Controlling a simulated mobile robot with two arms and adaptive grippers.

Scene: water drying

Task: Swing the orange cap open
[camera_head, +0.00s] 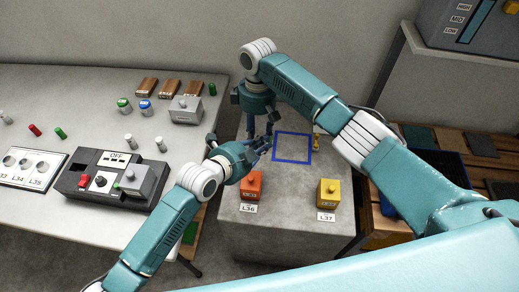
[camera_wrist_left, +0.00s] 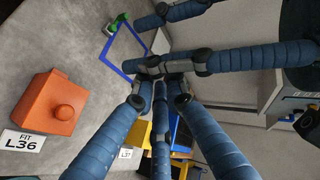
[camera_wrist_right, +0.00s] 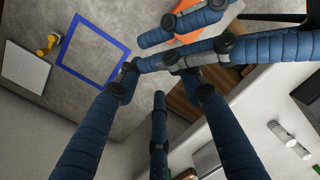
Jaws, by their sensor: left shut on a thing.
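An orange block with a knob on top (camera_head: 251,185) stands on the grey stand behind the label L36. It also shows at the left of the left wrist view (camera_wrist_left: 50,103), upright and apart from the fingers. My left gripper (camera_head: 265,143) is above the stand, just beyond the orange block. Its fingers are closed together on something that they hide. My right gripper (camera_head: 261,128) points down from above, its fingers close to the left ones and overlapping them in both wrist views. Whether the right fingers are open or shut is unclear. I cannot make out an orange cap apart from this block.
A yellow block (camera_head: 329,193) stands at the stand's front right, with a small yellow fitting (camera_head: 317,143) behind. A blue square outline (camera_head: 308,149) on the stand looks empty. The left table holds a black control box (camera_head: 75,181), a grey block (camera_head: 186,108) and small cylinders.

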